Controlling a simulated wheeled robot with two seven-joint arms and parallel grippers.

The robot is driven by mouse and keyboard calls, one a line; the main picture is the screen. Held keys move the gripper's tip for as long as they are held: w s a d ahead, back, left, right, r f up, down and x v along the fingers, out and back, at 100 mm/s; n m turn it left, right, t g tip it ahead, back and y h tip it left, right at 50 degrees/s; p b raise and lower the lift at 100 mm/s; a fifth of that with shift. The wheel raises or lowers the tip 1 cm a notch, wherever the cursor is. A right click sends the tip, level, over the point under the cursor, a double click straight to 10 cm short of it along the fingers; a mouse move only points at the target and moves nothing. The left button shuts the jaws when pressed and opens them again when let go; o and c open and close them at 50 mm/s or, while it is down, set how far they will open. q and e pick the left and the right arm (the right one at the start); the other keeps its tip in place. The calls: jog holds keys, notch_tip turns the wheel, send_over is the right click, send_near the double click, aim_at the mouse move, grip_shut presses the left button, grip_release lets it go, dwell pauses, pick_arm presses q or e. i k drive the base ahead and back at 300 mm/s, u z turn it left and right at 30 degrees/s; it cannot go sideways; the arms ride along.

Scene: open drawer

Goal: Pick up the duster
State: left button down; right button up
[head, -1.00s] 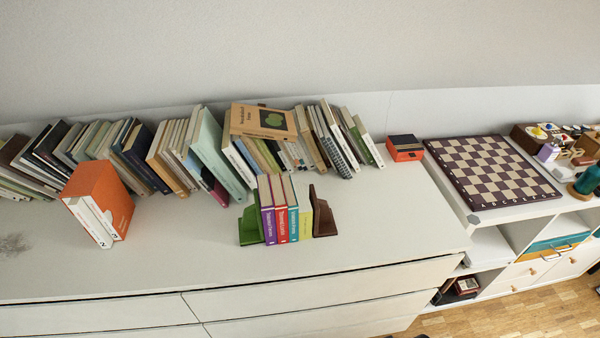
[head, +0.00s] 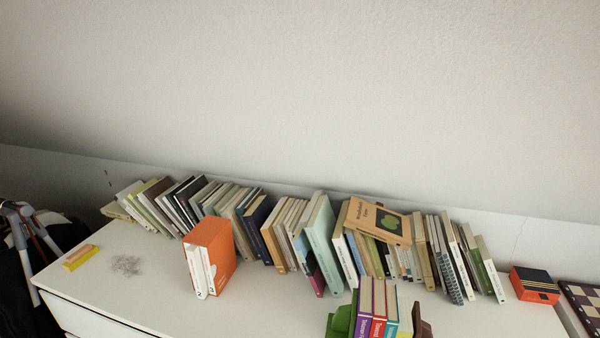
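Neither of my grippers shows in the view, so nothing is seen touching the yellow block.
A long row of leaning books (head: 285,235) stands along the wall. An orange box set (head: 210,258) stands right of the smudge. Bookends with books (head: 375,308) are at the front right, an orange-black box (head: 534,284) farther right. Dark items and pale poles (head: 25,245) stand left of the dresser.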

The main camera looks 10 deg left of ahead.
aim_at(80, 256)
jog(key=u, duration=2.95)
jog(key=i, duration=2.4)
jog(key=z, duration=0.85)
